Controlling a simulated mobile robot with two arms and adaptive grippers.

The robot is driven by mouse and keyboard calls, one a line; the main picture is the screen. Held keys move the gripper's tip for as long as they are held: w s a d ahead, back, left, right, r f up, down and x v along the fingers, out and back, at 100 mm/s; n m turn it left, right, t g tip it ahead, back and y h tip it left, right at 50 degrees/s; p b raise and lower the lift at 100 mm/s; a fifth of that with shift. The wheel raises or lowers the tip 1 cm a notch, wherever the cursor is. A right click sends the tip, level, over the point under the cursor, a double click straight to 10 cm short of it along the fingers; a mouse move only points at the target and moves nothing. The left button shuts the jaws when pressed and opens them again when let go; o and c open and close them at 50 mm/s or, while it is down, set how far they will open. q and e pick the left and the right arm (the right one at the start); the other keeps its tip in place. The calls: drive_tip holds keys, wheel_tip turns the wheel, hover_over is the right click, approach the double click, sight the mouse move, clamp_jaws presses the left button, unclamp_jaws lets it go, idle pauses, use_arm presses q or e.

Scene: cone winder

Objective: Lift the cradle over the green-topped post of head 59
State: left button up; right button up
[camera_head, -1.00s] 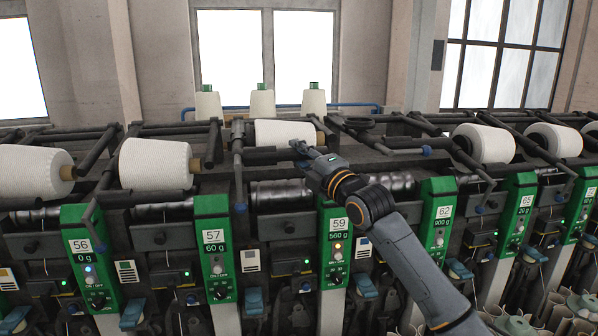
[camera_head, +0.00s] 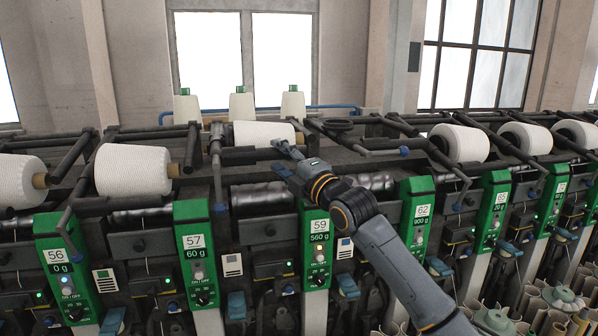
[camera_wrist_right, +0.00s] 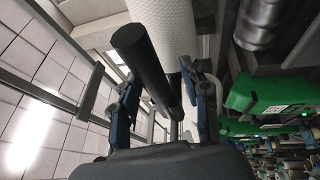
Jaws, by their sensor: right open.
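The post of head 59 (camera_head: 317,250) has a green front panel reading 560 g. A white cone (camera_head: 262,133) lies across the cradle behind and above it; the cone also shows in the wrist view (camera_wrist_right: 165,30). My right gripper (camera_head: 282,152) is at the front of this cone, above and behind the post's top. In the wrist view its two fingers (camera_wrist_right: 160,95) stand apart on either side of a dark round cradle bar (camera_wrist_right: 142,62). I cannot tell whether they touch it. The green panel (camera_wrist_right: 262,85) is to the right there. My left gripper is not in view.
Neighbouring heads 57 (camera_head: 195,255) and 62 (camera_head: 417,225) stand on either side. Another white cone (camera_head: 133,170) lies at the left, and one (camera_head: 460,143) at the right. Upright cones (camera_head: 242,106) stand behind. Dark bars (camera_head: 376,143) cross the machine's top.

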drive_tip(key=v, duration=1.1)
idle(0.8)
